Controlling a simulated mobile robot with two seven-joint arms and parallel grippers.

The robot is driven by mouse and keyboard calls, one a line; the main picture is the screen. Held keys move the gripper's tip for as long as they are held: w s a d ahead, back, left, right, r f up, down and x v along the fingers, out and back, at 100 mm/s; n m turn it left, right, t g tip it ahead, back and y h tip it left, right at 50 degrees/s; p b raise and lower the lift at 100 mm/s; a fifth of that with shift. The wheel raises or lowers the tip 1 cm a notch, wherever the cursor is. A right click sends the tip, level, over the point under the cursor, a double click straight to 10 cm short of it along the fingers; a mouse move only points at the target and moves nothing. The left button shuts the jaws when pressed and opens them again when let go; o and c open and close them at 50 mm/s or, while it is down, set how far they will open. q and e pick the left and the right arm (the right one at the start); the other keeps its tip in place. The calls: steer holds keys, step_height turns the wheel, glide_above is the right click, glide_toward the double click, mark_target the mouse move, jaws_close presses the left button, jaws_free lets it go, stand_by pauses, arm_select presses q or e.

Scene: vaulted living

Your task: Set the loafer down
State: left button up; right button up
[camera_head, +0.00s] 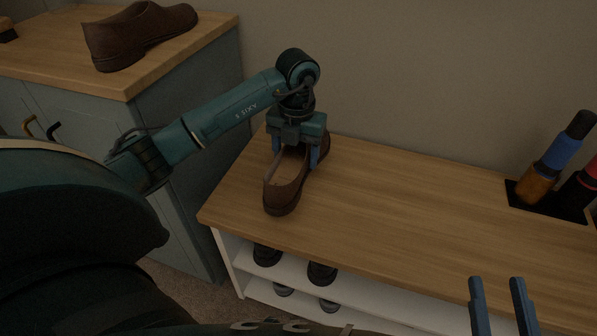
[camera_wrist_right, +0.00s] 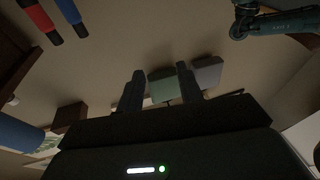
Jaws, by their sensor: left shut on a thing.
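A brown loafer (camera_head: 281,199) is over the left end of the wooden bench top (camera_head: 400,205), toe toward the front edge. My left gripper (camera_head: 295,150) is shut on it from above, near the heel. I cannot tell whether the sole touches the wood. Part of the loafer's back is hidden by the gripper. My right gripper (camera_head: 500,292) is open and empty at the lower right of the head view, in front of the bench. Its two fingers also show apart, with nothing between them, in the right wrist view (camera_wrist_right: 160,88).
Another brown shoe (camera_head: 135,35) stands on the cabinet top (camera_head: 205,40) at the upper left. Dark shoes (camera_head: 321,272) sit on the white shelves under the bench. Blue, orange and red cylinders (camera_head: 557,155) stand in a black holder (camera_head: 520,197) at the right. The bench's middle is clear.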

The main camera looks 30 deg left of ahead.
mark_target(296, 164)
arm_select(q)
step_height(296, 164, down, 5)
steer(key=shift+r+b, duration=0.15)
steer(key=shift+b, duration=0.75)
steer(key=shift+r, duration=0.1)
arm_select(e)
steer(key=shift+a+r+y, duration=0.2)
steer(key=shift+r+y, duration=0.05)
steer(key=shift+y, duration=0.05)
